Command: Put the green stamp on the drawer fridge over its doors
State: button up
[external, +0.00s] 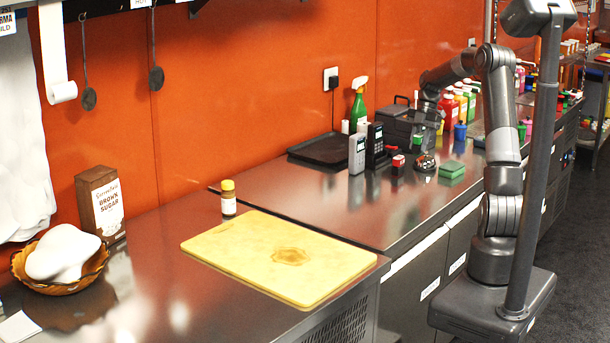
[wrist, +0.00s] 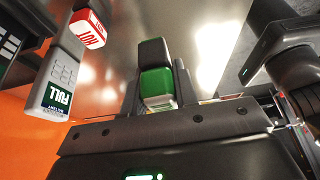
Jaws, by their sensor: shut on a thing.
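The green stamp (wrist: 157,88), a green block with a pale lower part, is between the fingers of my gripper (wrist: 155,75) in the wrist view. My gripper is shut on it. In the external view my gripper (external: 424,122) is above the back part of the steel counter, and a small green patch of the stamp (external: 417,144) shows below it. The stamp appears raised off the counter. The drawer fridge seems to be the counter unit on the right, with labelled fronts (external: 417,277) under a steel top (external: 330,205). My arm and column hide part of its right side.
A black tray (external: 318,150) lies behind. The steel top's front left is clear, beside a yellow cutting board (external: 230,250).

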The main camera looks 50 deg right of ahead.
jog(key=w+a+f, duration=0.4)
jog(key=w, duration=0.1)
jog(key=w+a+f, duration=0.1)
jog(key=w+f, duration=0.1)
jog(key=w, duration=0.1)
jog(key=shift+w+a+f, duration=0.1)
jog(key=shift+w+a, duration=0.1)
jog(key=shift+a, duration=0.2)
jog(key=shift+f, duration=1.95)
jog(key=shift+f, duration=0.15)
jog(key=o, duration=1)
